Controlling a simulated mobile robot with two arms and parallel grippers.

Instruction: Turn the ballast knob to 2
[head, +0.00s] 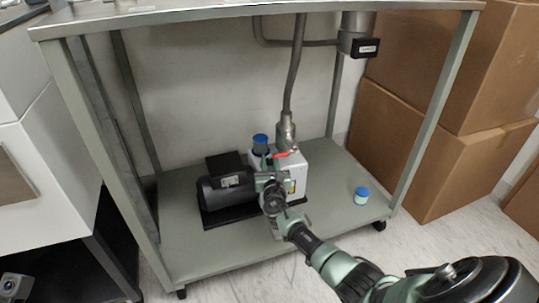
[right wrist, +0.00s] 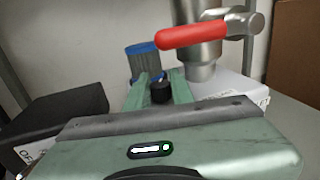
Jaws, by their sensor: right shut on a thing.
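The vacuum pump stands on the cart's lower shelf, with a black motor (head: 225,190) at left and a light grey body (head: 297,172) at right. My right gripper (head: 270,163) reaches over the pump top from the front right. In the right wrist view its two green fingers (right wrist: 160,84) are shut on a small black knob (right wrist: 160,94) with a little blue at its top. I take this for the ballast knob; its marks and setting cannot be read. In the head view the gripper hides the knob. My left gripper is not in view.
A red valve lever (right wrist: 192,34) on a metal pipe fitting (right wrist: 200,62) is close to the fingers. A blue-topped filter (right wrist: 142,62) stands behind them. A small blue-lidded jar (head: 361,196) sits on the shelf at right. Cart legs and cardboard boxes (head: 410,140) bound the right.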

